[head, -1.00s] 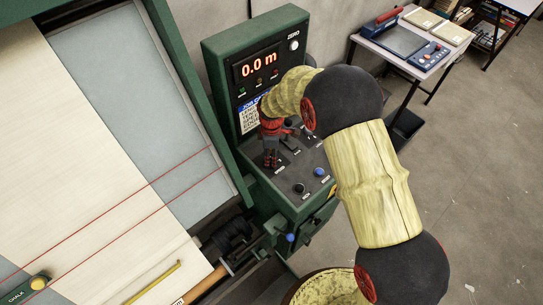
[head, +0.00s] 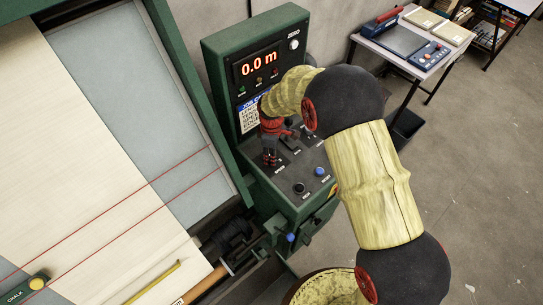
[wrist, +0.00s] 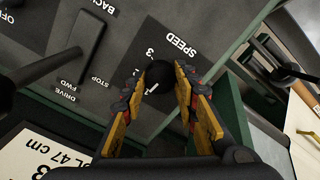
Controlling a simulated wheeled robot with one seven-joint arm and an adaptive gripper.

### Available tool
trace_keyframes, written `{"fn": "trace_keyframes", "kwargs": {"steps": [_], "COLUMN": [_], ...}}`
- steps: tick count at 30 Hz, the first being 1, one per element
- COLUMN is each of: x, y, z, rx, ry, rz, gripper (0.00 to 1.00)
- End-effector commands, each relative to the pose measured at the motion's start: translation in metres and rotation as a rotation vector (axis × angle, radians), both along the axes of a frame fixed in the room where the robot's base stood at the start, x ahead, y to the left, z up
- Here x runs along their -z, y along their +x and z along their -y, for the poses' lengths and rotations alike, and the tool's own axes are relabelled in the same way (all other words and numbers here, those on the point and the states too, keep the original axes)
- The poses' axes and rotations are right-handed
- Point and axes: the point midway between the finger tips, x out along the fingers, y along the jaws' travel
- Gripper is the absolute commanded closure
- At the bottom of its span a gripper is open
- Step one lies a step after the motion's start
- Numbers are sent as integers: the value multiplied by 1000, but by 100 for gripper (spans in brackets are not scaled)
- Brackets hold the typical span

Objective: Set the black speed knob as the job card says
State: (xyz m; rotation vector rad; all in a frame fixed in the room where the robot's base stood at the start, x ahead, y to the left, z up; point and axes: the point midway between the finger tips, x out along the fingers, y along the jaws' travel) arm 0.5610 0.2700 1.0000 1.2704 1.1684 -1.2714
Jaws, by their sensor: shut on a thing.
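The black speed knob (wrist: 160,76) sits on the grey panel beside the printed word SPEED, with a white pointer mark on it, in the wrist view. My gripper (wrist: 155,90) is shut on the knob, one yellow-and-black finger on each side. In the head view my gripper (head: 270,158) reaches down onto the left part of the control panel (head: 284,178), and the knob is hidden there. The job card (head: 249,112) is on the upright face under the display, partly hidden by my arm. A corner of a white card (wrist: 40,155) reading "47 cm" shows in the wrist view.
The display (head: 259,64) reads 0.0 m. A drive lever (wrist: 85,35) with FWD and STOP labels stands close to my gripper. A black knob (head: 299,188) and a blue button (head: 319,171) are on the panel's front part. A cloth table (head: 70,150) lies at left.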

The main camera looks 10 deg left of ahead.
Motion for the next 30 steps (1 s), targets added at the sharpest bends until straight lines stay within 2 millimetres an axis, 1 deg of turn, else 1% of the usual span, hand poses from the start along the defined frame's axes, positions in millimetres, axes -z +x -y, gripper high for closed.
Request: {"fn": "trace_keyframes", "kwargs": {"steps": [18,24,30], "x": [1,0,0], "y": [0,1,1], "z": [0,0,0], "rx": [558,712,821], "ry": [1,1,0], "rz": [1,1,1], "gripper": [96,96,96]}}
